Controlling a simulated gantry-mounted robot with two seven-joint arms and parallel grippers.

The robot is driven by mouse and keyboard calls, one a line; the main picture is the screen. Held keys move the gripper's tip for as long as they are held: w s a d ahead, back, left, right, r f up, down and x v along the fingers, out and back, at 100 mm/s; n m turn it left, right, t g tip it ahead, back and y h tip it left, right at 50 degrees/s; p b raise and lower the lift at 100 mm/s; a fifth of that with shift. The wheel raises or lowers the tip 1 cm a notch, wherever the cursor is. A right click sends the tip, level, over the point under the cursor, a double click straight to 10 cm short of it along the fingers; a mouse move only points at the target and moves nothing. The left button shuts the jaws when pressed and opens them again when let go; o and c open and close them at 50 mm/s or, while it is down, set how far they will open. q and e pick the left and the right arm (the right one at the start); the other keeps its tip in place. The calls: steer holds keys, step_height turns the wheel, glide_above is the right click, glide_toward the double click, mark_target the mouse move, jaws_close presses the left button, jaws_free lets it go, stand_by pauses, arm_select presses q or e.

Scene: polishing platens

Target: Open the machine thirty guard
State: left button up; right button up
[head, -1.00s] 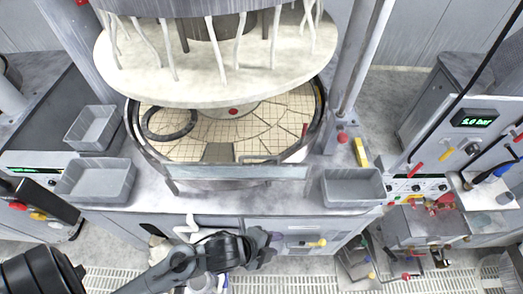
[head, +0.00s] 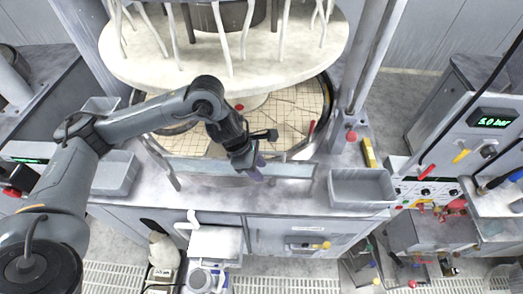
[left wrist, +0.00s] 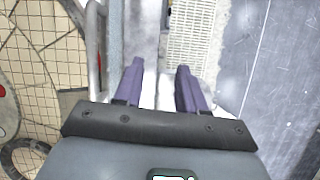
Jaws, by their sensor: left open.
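The guard (head: 287,171) is a pale, see-through panel with a grey frame along the front of the round tiled platen (head: 290,105). It looks upright, and my left arm hides part of it. My left gripper (head: 254,170) is over the guard's middle. In the left wrist view my left gripper (left wrist: 158,82) is open, its two purple fingers apart with nothing held between them. The guard's grey top edge (left wrist: 116,35) runs just above the left finger, with a curved grey handle (left wrist: 95,45) beside it. I cannot tell whether a finger touches the guard. My right gripper is out of view.
Grey bins stand left (head: 116,174) and right (head: 361,187) of the platen. A large pale disc (head: 300,60) with hanging hoses is above it. A grey post (head: 365,70) and a control panel (head: 425,192) stand at the right.

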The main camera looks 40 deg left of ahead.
arm_select(q)
steer(key=t+y, duration=0.1)
steer(key=t, duration=0.1)
glide_toward(264, 152)
step_height(264, 152, up, 2)
steer(key=shift+n, duration=0.3)
steer(key=x, duration=0.2)
steer(key=b+x, duration=0.1)
steer(key=x, duration=0.5)
steer(key=shift+s+f+b, duration=0.25)
steer(key=shift+f+b, duration=0.05)
steer(key=shift+f, duration=0.1)
steer(key=shift+w+f, duration=0.25)
steer(key=shift+f, duration=0.3)
jaws_close()
